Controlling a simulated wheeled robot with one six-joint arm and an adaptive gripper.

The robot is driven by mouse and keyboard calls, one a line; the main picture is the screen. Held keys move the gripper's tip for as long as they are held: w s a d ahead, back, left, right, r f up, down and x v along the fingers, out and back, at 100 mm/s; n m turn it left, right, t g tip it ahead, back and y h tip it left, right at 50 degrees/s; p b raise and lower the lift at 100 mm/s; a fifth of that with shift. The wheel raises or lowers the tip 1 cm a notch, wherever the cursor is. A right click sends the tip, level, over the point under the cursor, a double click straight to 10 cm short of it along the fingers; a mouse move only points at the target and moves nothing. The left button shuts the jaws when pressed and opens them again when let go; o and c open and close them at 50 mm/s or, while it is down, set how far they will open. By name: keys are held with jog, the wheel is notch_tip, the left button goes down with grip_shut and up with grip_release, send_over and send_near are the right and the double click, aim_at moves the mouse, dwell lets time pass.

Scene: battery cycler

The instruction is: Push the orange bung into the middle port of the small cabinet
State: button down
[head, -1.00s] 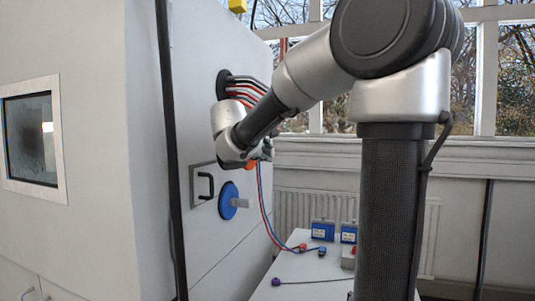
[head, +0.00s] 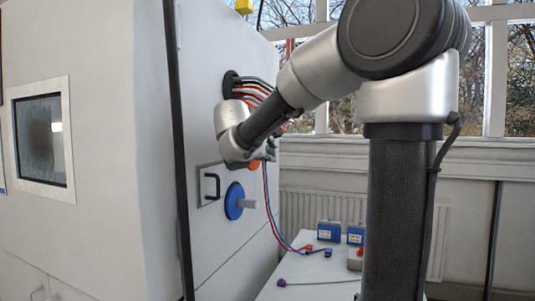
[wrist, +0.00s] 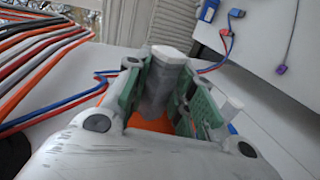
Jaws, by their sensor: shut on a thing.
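The orange bung (head: 254,164) shows as a small orange patch beneath my gripper (head: 266,151) in the head view. In the wrist view my gripper (wrist: 172,92) has its green-padded fingers closed around a grey stem (wrist: 165,75), with the bung's orange part (wrist: 150,124) low between them. The small cabinet's side wall (head: 215,240) stands beside the gripper. Its upper port (head: 230,84) has a bundle of cables through it. A blue disc with a grey stem (head: 234,201) sits lower on the wall. I cannot see the middle port; my wrist covers part of that wall.
Red and blue cables (head: 267,205) hang close to the gripper. A black handle (head: 211,187) stands out from the wall near the blue disc. A white table (head: 300,283) at the lower right holds blue boxes (head: 328,231) and cable plugs.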

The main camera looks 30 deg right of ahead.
jog(key=shift+w+a, duration=1.05)
jog(key=shift+w, duration=0.3)
jog(key=shift+w+a, duration=1.05)
jog(key=shift+w, duration=0.25)
dwell(3.7)
jog(key=c, duration=1.1)
grip_release()
jog(key=shift+o, duration=0.2)
jog(key=o, duration=1.1)
jog(key=shift+c, duration=0.2)
